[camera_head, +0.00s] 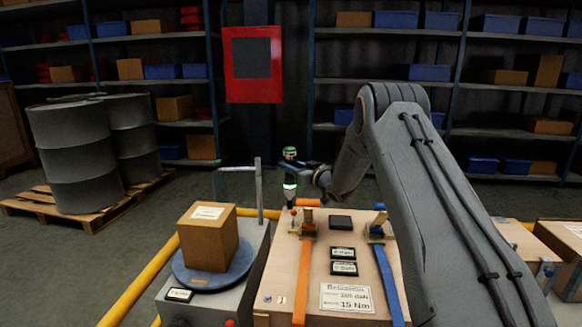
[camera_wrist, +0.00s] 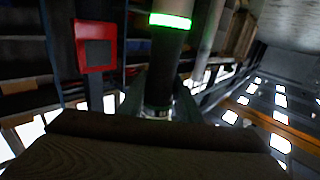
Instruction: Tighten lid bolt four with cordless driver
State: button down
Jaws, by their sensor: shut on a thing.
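My gripper (camera_head: 308,170) is shut on the cordless driver (camera_head: 290,176), a dark upright tool with a green top and a glowing green ring. In the wrist view the driver (camera_wrist: 165,62) stands between the fingers, its ring lit bright green. The driver hangs over the far left corner of the wooden crate lid (camera_head: 285,280). A small orange-tipped part (camera_head: 293,212) shows just below it; I cannot tell whether they touch. Which bolt is number four cannot be told. My arm hides the lid's right side.
An orange strap (camera_head: 303,275) and a blue strap (camera_head: 388,285) cross the lid, with a label reading 15 Nm (camera_head: 347,298). Left of it, a cardboard box (camera_head: 207,240) sits on a round blue plate. A thin upright post (camera_head: 258,185) stands close left of the driver.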

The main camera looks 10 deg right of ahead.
jog(key=shift+f+b, duration=0.35)
jog(key=shift+f, duration=0.25)
dwell(1.8)
